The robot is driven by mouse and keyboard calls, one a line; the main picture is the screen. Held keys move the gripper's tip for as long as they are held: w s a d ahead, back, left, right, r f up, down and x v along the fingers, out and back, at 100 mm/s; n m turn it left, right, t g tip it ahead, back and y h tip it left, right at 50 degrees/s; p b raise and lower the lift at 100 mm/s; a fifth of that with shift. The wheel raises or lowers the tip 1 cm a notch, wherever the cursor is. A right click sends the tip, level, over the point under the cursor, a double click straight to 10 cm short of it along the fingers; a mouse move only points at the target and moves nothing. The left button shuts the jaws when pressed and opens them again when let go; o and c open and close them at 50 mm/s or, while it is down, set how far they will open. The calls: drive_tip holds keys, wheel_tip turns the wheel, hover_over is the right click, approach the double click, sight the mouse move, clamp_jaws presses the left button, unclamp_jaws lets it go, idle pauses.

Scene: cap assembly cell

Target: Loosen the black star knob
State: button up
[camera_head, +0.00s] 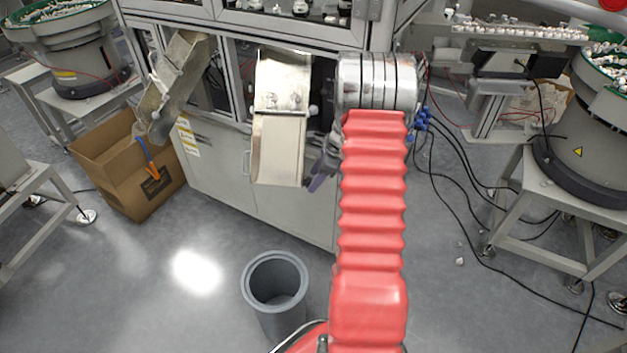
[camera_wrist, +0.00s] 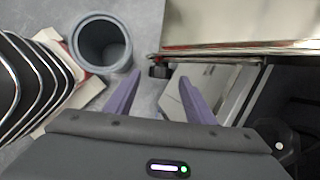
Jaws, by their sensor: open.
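A small black piece that looks like the knob (camera_wrist: 158,71) shows in the wrist view at the left end of the metal chute's edge. Its star shape is too small to make out. My gripper (camera_wrist: 159,82) is open, with its two purple fingers apart and pointing towards the knob, which appears between the fingertips. I cannot tell whether they touch it. In the head view my gripper (camera_head: 319,174) is partly hidden behind my arm, just right of the chute (camera_head: 278,150). The black knob cannot be made out in the head view.
A grey bin (camera_head: 276,285) stands on the floor in front of the cabinet (camera_head: 225,165). A second chute (camera_head: 172,85) slopes down to a cardboard box (camera_head: 125,165) at left. A bowl feeder (camera_head: 585,130) and loose cables are at right. Floor at front left is clear.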

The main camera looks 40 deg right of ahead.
drive_tip(key=shift+x, duration=0.95)
drive_tip(key=c, duration=1.1)
